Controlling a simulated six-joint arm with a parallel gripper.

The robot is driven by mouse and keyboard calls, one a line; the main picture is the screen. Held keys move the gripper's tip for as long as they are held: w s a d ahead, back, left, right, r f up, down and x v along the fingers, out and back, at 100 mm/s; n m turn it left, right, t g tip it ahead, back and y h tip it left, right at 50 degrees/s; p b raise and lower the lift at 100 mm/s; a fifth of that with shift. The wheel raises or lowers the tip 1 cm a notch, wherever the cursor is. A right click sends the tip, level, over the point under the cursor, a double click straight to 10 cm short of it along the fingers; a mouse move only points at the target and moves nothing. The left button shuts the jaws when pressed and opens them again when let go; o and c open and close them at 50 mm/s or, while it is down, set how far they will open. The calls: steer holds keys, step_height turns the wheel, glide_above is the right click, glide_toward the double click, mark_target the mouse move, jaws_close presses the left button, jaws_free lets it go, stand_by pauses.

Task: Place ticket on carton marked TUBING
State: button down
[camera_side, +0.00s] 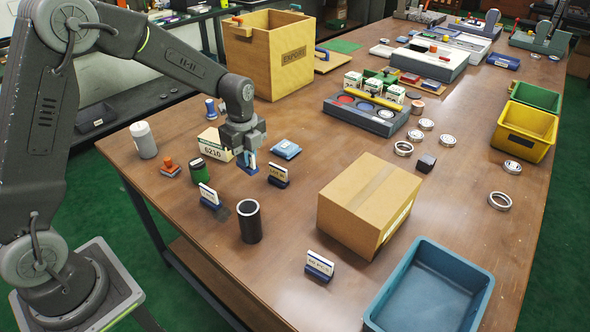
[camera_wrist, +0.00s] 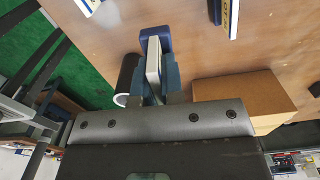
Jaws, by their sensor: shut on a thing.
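My gripper (camera_side: 247,158) is shut on a small ticket (camera_wrist: 153,62), a white card in a dark blue base. In the wrist view (camera_wrist: 155,80) the card stands between the two bluish fingers, with the base beyond their tips. Its lettering cannot be read. In the side view the ticket is mostly hidden by the fingers, above the table's left part. A brown taped carton (camera_side: 362,195) stands closed to the right of my gripper, apart from it. A pale label shows edge-on at its right side, unreadable. The carton also shows in the wrist view (camera_wrist: 240,95).
Other card stands are at left (camera_side: 209,196), centre (camera_side: 278,175) and front (camera_side: 319,266). A black tube (camera_side: 249,222) stands left of the carton. A blue bin (camera_side: 405,300) is at the front right. A wooden crate (camera_side: 265,55) and grey tray (camera_side: 340,110) are behind.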

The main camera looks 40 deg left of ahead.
steer(key=w+d+r+n, duration=0.6)
steer(key=d+r+n, duration=0.65)
steer(key=n, duration=0.65)
steer(key=d+f, duration=0.2)
steer(key=d, duration=0.1)
steer(key=w+d+f, duration=0.1)
steer(key=d+f, duration=0.1)
steer(key=d, duration=0.2)
steer(key=d+f, duration=0.3)
steer(key=d, duration=0.1)
steer(key=shift+w+d, duration=0.25)
steer(key=shift+w, duration=0.05)
steer(key=shift+f, duration=2)
steer(key=shift+f, duration=0.2)
steer(key=c, duration=1.2)
jaws_free()
steer(key=shift+c, duration=0.2)
step_height(320, 180, up, 12)
steer(key=shift+r, duration=0.2)
